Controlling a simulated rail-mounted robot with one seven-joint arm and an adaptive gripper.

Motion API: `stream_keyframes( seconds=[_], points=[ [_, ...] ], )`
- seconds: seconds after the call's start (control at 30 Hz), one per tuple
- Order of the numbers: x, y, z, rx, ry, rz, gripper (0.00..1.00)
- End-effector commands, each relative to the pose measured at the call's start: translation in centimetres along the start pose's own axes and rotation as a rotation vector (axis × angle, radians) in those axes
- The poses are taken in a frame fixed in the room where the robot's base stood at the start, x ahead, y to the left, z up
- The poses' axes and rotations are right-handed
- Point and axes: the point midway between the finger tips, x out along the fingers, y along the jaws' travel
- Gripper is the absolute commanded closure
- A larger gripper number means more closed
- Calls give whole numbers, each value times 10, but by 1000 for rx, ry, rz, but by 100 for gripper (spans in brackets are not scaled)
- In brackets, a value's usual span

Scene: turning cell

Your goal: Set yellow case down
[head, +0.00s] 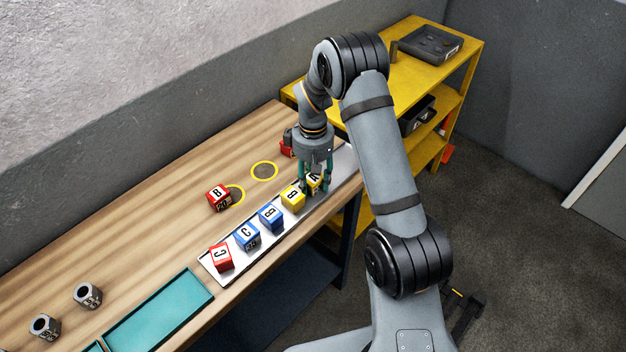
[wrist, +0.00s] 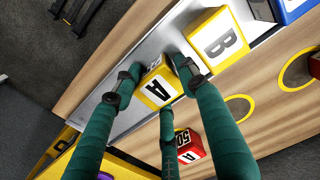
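The yellow case marked A (head: 314,178) is at the far right end of the row of cases on the pale metal strip (head: 340,165). In the wrist view the yellow case (wrist: 158,90) sits between the green fingers of my gripper (wrist: 160,75), its lettered white face toward the camera. My gripper (head: 315,186) points down over the strip, its fingers closed in around the case. The case is on the strip or very close above it; its underside is hidden.
Beside it on the strip stands a yellow case marked B (head: 293,198), then blue and red cases. A red case (wrist: 190,145) is close by on the wooden bench (head: 170,210). Another red case (head: 218,198) is by a yellow ring. A yellow shelf (head: 410,90) is behind my arm.

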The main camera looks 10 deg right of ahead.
Motion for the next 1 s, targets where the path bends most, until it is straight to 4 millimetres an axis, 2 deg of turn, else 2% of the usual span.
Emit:
stream_keyframes(
  seconds=[0.1, 0.47, 0.57, 0.8, 1.0],
  points=[
    [0, 0, 0, 0, 0, 0, 52],
    [-7, 0, 0, 0, 2, 1, 52],
    [-20, 1, -2, 0, 6, 2, 52],
    [-73, 1, -2, 0, 7, 4, 52],
    [-108, 1, -1, 0, 4, 2, 52]
  ],
)
